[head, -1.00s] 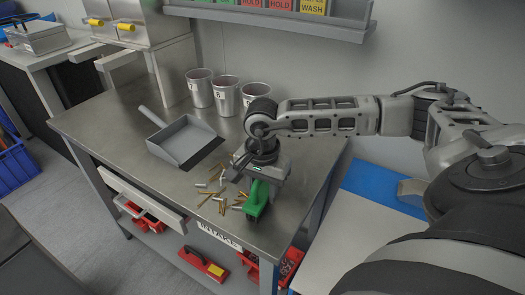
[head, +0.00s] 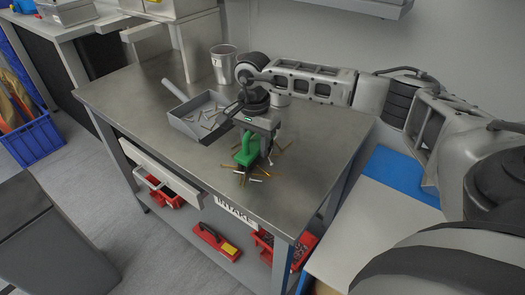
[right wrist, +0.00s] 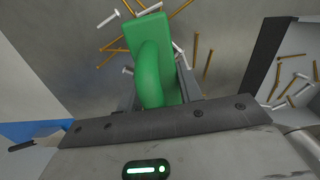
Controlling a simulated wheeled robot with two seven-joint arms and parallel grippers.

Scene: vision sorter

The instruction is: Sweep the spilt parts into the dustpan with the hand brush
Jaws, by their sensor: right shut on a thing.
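The green hand brush (head: 247,150) is in my right gripper (head: 256,135), which is shut on its handle just above the bench top. The brush also shows in the right wrist view (right wrist: 152,62), with loose parts on both sides. The grey dustpan (head: 184,125) lies on the bench left of the brush, its handle pointing to the back left. Several silvery parts lie in the pan; the wrist view shows silver and brass parts (right wrist: 296,82) there. Spilt brass and silver parts (head: 258,175) lie on the bench around the brush. The bristles are mostly hidden. My left gripper is out of view.
A metal cup (head: 223,66) stands behind the dustpan, and another is mostly hidden behind my right arm. The bench's front edge (head: 215,195) is close to the parts. The bench top (head: 125,95) is clear to the left. Red bins (head: 180,192) sit below.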

